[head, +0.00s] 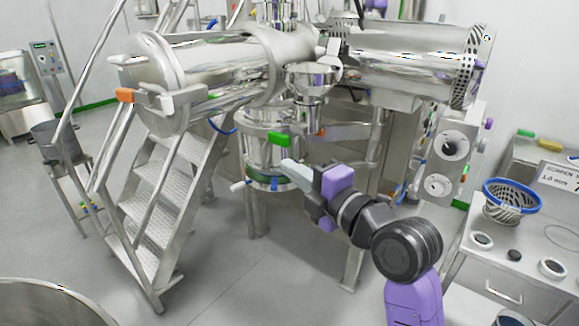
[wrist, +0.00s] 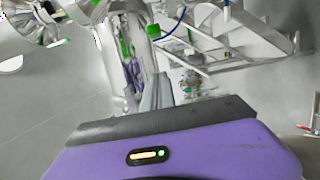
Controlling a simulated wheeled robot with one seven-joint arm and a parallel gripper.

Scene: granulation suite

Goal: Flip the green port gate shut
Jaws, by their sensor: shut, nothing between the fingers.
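The green port gate (head: 278,139) is a small bright green piece at the front rim of the steel outlet port (head: 262,155), under the large horizontal steel vessel. Whether it stands open or shut is hard to tell. It also seems to show in the wrist view as the green block (wrist: 153,31), just beyond my fingers. My gripper (head: 287,166) is shut and empty, with its grey fingertips close below and in front of the green piece. I cannot tell if they touch. In the wrist view the fingers of my gripper (wrist: 157,88) lie together.
Metal stairs (head: 170,195) with rails stand left of the port. A bench (head: 520,262) with a blue-rimmed basket (head: 511,199) is at right. The floor in front is clear.

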